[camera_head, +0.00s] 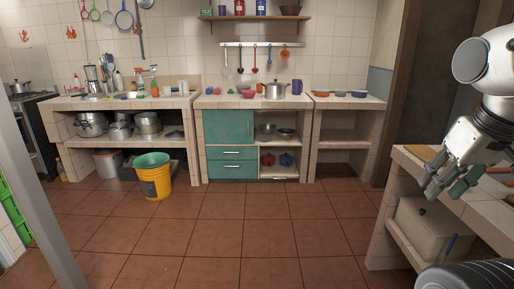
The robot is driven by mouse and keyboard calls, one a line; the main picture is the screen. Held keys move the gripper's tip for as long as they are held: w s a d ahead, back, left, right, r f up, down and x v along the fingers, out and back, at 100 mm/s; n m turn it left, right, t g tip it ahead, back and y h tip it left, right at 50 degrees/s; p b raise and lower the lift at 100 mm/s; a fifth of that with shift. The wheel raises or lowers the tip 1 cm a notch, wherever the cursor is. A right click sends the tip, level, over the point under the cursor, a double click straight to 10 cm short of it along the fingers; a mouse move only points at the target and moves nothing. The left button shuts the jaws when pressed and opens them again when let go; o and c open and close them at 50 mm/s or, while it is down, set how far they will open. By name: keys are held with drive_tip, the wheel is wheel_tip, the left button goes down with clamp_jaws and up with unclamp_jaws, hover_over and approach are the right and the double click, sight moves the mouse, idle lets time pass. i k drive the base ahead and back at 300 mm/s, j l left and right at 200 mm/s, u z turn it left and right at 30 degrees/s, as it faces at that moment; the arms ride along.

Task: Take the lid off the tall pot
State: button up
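A silver pot (275,91) with side handles stands upright on the middle tiled counter, below the hanging utensils. Its top looks covered by a lid, but this is too small to be sure. Another silver pot (20,88) stands on the stove at the far left; it looks lidded. I cannot tell which one is the tall pot. My gripper (444,189) hangs at the right, over the edge of the near right counter and far from both pots. Its fingers are apart, and nothing shows between them.
A yellow bucket (155,182) with a green basin stands on the floor at the left. Bowls (339,93) and a purple cup (297,87) are near the middle pot. The right counter (485,205) has a bin (428,228) beneath. The central tiled floor (240,235) is clear.

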sight(275, 85)
drive_tip(key=i, duration=2.9)
drive_tip(key=i+j, duration=0.1)
drive_tip(key=i, duration=2.8)
drive_tip(key=l+z, duration=0.05)
drive_tip(key=l, duration=0.05)
